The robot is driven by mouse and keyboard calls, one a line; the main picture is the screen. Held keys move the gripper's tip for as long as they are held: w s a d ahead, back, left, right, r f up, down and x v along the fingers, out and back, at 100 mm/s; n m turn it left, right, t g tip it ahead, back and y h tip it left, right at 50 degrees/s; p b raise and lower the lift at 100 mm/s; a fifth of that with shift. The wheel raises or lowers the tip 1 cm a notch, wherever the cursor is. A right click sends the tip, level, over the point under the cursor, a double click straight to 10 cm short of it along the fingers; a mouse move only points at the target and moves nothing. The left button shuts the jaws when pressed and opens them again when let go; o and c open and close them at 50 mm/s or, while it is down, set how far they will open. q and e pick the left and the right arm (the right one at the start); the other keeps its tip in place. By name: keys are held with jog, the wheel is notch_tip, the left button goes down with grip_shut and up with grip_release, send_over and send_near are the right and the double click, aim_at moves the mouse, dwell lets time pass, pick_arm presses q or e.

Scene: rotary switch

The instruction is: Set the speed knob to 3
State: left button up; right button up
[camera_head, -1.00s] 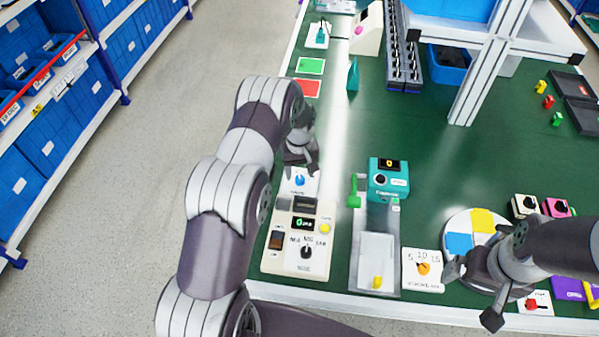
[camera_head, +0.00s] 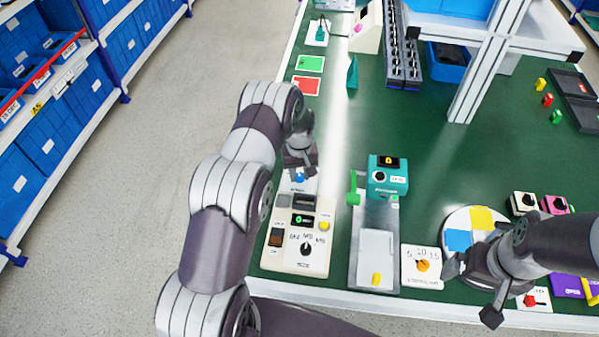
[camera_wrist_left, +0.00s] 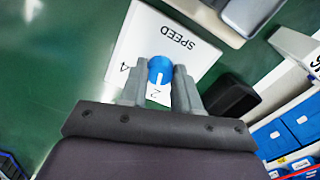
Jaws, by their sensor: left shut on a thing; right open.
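The speed knob (camera_wrist_left: 160,72) is a round blue knob with a white pointer line, on a white plate (camera_wrist_left: 192,40) marked SPEED. In the left wrist view a 2 is printed beside the pointer end and a 4 to the left; other marks are hidden by my fingers. My left gripper (camera_wrist_left: 160,82) is shut on the knob, one finger on each side. In the head view the knob (camera_head: 299,177) shows just under my left gripper (camera_head: 300,168). My right gripper (camera_head: 472,291) is open and empty near the table's front edge.
A cream control panel (camera_head: 285,262) with a display, a rocker and a black dial stands just in front of the speed plate. A teal device (camera_head: 388,177) with a green lever (camera_head: 353,188) is to the right.

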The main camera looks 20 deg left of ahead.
aim_at(299, 175)
pick_arm(q)
jog(key=m+b, duration=0.1)
jog(key=m, duration=0.2)
jog(key=shift+f+b, duration=0.1)
jog(key=shift+b, duration=0.25)
jog(key=shift+m+b, duration=0.65)
jog(key=shift+m, duration=1.75)
jog(key=o, duration=1.1)
jog(key=shift+c, duration=0.2)
notch_tip(299, 175, up, 13)
jog(key=b, duration=0.1)
jog(key=shift+b, duration=0.3)
